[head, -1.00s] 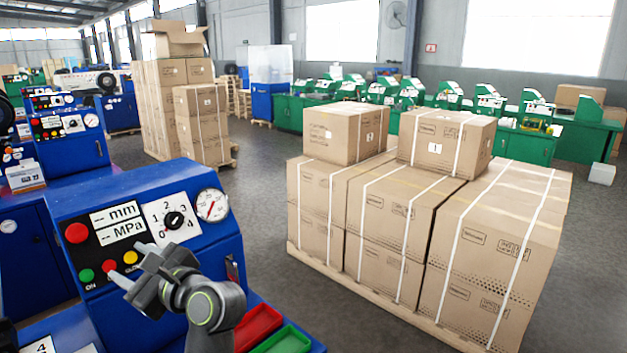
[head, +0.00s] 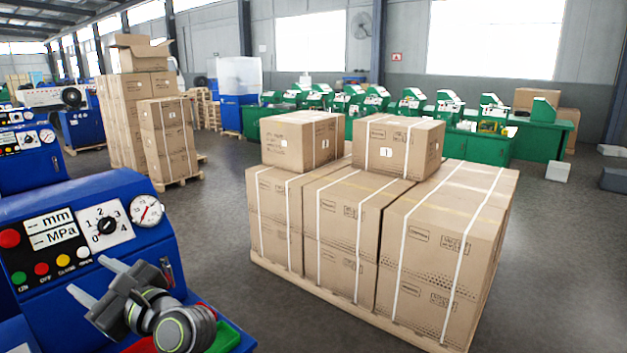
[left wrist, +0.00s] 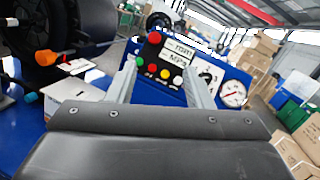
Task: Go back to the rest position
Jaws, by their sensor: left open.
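My left gripper (head: 88,280) is open and empty in the head view, at the lower left. It is in front of the blue machine's control panel (head: 45,245), apart from its buttons as far as I can tell. The panel carries a red button (head: 9,238), a row of small coloured buttons, a dial (head: 107,226) and a round gauge (head: 146,210). In the left wrist view, the two fingers (left wrist: 161,83) stand wide apart with the panel's buttons showing between them. My right gripper is not in view.
A pallet of strapped cartons (head: 340,235) stands to the right of the machine. Taller stacked cartons (head: 125,120) are farther back. Green machines (head: 535,145) line the back wall. Red and green trays (head: 225,338) sit by my left arm.

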